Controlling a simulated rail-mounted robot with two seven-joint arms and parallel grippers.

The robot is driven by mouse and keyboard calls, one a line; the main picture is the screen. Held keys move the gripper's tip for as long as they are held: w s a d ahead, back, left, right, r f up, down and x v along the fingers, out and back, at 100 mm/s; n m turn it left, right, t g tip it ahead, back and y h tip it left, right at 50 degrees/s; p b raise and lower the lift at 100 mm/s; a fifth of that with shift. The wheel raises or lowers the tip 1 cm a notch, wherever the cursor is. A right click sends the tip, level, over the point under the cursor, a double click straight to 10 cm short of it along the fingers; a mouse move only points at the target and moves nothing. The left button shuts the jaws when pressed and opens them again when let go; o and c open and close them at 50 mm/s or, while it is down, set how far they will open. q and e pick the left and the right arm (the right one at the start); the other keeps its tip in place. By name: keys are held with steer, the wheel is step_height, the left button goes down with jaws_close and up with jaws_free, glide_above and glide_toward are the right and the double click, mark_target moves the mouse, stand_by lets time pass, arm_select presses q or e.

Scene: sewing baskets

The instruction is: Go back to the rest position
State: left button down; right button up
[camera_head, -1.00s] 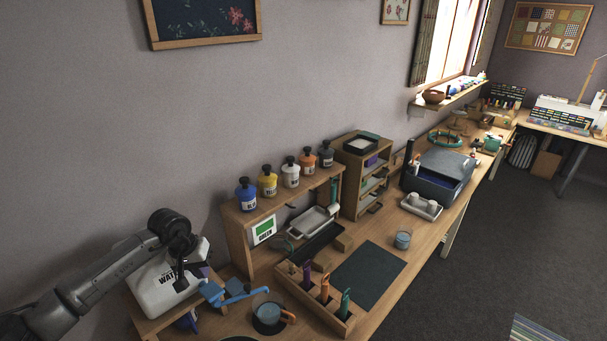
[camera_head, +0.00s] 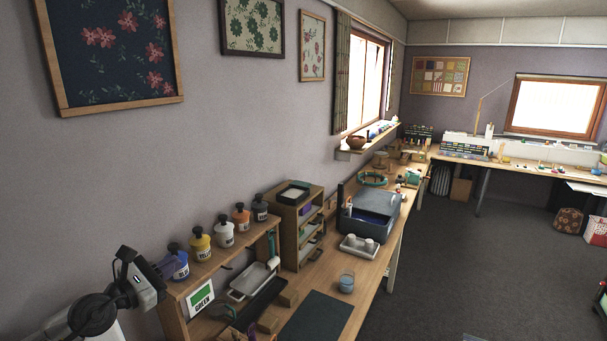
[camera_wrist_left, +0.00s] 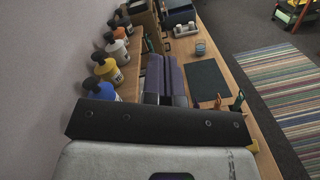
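My left gripper (camera_head: 146,277) is at the lower left of the head view, on my grey arm, beside the blue-labelled bottle (camera_head: 176,262) and partly in front of it. In the left wrist view its two dark fingers (camera_wrist_left: 165,82) lie side by side with no clear gap and nothing between them, so it looks shut and empty. It is up in the air over the workbench (camera_head: 373,255). My right gripper is in neither view.
Several dye bottles (camera_head: 224,232) line the top of a wooden shelf by the wall. A green-marked card (camera_head: 201,299), a wooden drawer unit (camera_head: 289,232), a blue-grey box (camera_head: 369,214), a glass (camera_head: 346,283) and a dark mat (camera_head: 316,318) are farther right. Open floor (camera_head: 450,270) lies right of the bench.

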arm_select(q)
steer(key=s+a+r+n+t+y, duration=0.1)
steer(key=s+r+n+t+y, duration=0.2)
steer(key=r+n+t+y, duration=0.75)
steer(key=s+r+n+g+y, duration=0.1)
steer(key=s+r+n+y, duration=0.4)
steer(key=n, duration=1.3)
steer(key=s+d+f+n+g+h+p, duration=0.2)
steer(key=s+d+f+n+g+p, duration=0.15)
steer(key=s+f+n+g, duration=0.5)
steer(key=s+d+f+n+g+h+p, duration=0.2)
steer(key=s+d+f+n+g+h, duration=0.3)
steer(key=f, duration=0.7)
steer(key=s+f+n+g+p, duration=0.1)
steer(key=s+f+g, duration=0.1)
steer(key=s+f, duration=0.4)
steer(key=s+f+n+g+y+p, duration=0.1)
steer(key=s+f, duration=0.5)
steer(key=s, duration=0.6)
steer(key=s+f+n+g+p, duration=0.1)
steer(key=s+f+g+p, duration=0.2)
steer(key=s+f, duration=0.4)
steer(key=shift+s+n+g, duration=0.3)
steer(key=shift+s+g, duration=0.5)
steer(key=shift+s, duration=0.45)
steer(key=shift+d, duration=0.1)
